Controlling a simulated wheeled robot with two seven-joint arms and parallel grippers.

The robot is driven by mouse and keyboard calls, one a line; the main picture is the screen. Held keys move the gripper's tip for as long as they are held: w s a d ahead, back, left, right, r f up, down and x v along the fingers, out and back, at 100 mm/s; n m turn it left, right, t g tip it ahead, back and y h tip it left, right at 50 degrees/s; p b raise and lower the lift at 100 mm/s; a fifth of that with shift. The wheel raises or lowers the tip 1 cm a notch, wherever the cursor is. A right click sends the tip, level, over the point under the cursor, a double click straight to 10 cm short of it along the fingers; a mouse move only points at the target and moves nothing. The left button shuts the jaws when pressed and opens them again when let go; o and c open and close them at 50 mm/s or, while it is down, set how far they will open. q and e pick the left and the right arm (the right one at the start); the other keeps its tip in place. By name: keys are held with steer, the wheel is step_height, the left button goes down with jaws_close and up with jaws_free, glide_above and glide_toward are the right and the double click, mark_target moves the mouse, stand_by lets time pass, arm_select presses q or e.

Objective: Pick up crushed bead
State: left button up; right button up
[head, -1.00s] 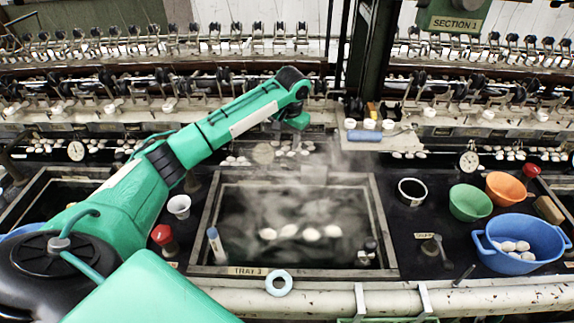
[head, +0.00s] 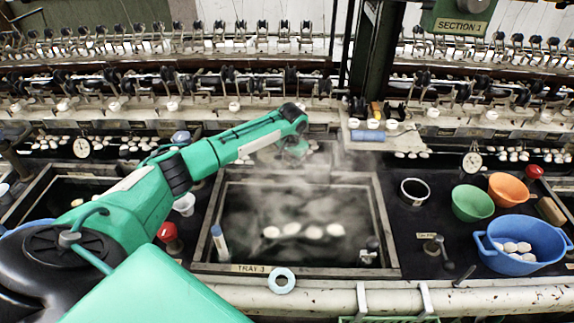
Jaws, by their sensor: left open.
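Several white cocoon-like pieces (head: 302,231) float in a row in the steaming basin marked TRAY 3 (head: 212,246). No piece can be told apart as a crushed bead at this size. My left arm reaches in from the left, and its left gripper (head: 296,150) hangs open above the basin's far edge, partly veiled by steam. It is well behind the floating pieces and apart from them. My right gripper is out of view.
A blue basin (head: 499,262) with white pieces, a green bowl (head: 472,203) and an orange bowl (head: 508,188) stand at right. A white cup (head: 184,205) and red-capped jar (head: 168,236) stand at left.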

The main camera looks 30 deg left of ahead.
arm_select(q)
steer(key=c, duration=0.7)
steer(key=shift+c, duration=0.4)
steer(key=shift+r, duration=0.15)
